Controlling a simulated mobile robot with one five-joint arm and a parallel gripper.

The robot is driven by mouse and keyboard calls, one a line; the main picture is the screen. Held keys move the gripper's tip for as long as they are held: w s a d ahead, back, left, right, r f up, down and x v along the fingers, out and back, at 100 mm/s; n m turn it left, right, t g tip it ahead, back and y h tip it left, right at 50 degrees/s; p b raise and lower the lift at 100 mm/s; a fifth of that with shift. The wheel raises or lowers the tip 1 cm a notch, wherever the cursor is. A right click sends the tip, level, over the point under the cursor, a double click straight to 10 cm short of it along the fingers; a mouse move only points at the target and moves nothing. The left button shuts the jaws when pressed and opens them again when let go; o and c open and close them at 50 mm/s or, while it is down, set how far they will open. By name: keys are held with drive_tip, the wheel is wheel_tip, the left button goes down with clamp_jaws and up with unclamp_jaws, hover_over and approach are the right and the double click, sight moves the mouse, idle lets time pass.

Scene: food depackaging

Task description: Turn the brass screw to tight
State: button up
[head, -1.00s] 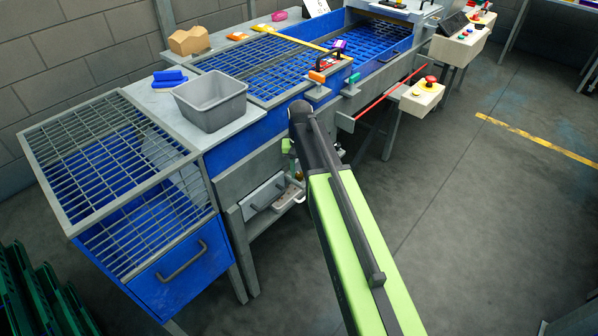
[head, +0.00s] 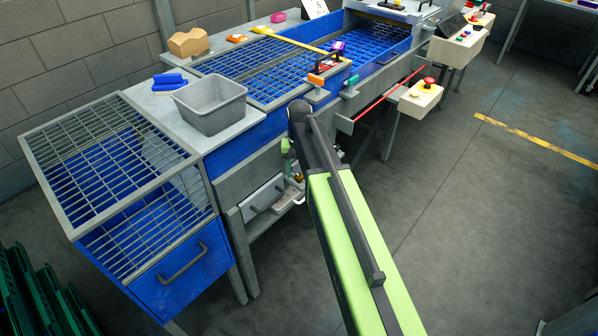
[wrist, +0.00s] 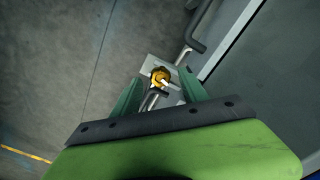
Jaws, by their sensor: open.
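The brass screw (wrist: 160,77) shows in the wrist view as a small golden head with a pale bar across it, on a light grey plate (wrist: 148,68). My gripper (wrist: 161,82) is open, its two green fingers spread to the left and right of the screw head. A gap shows between the head and each finger; I cannot tell how far the fingertips reach in depth.
A bent dark rod (wrist: 193,38) and the machine's grey side (wrist: 238,70) lie close to the right of the screw. The floor is open.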

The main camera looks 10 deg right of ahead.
sight(299, 176)
wheel_tip(299, 176, up, 16)
drive_tip(key=p, duration=1.5)
drive_tip(key=shift+r, duration=0.15)
